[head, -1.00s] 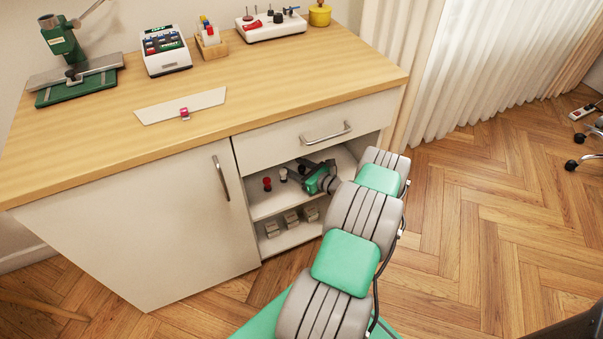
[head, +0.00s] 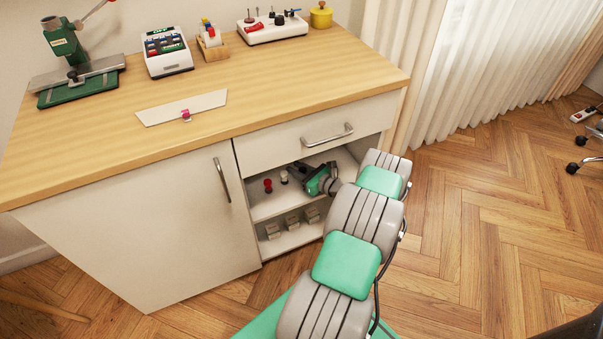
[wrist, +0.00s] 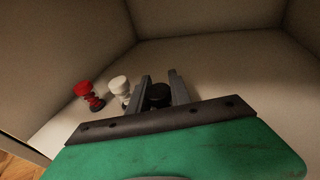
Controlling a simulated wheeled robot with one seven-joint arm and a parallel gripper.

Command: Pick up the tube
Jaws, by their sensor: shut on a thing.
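My gripper (wrist: 159,84) reaches into the open upper shelf of the cabinet, and it also shows in the head view (head: 296,168). Its two grey fingers are shut on a black tube (wrist: 158,96), which sits between them. The tube's lower part is hidden behind the gripper's body, so I cannot tell whether it touches the shelf. A white spool-shaped piece (wrist: 120,87) stands just left of the fingers. A red one (wrist: 86,92) stands further left. Both also show in the head view, the white (head: 284,177) and the red (head: 268,186).
The shelf's walls enclose the gripper at the back and sides. A drawer with a handle (head: 327,135) is above it. Small grey boxes (head: 292,222) stand on the lower shelf. A closed door (head: 150,225) is to the left. The worktop (head: 270,85) holds several tools.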

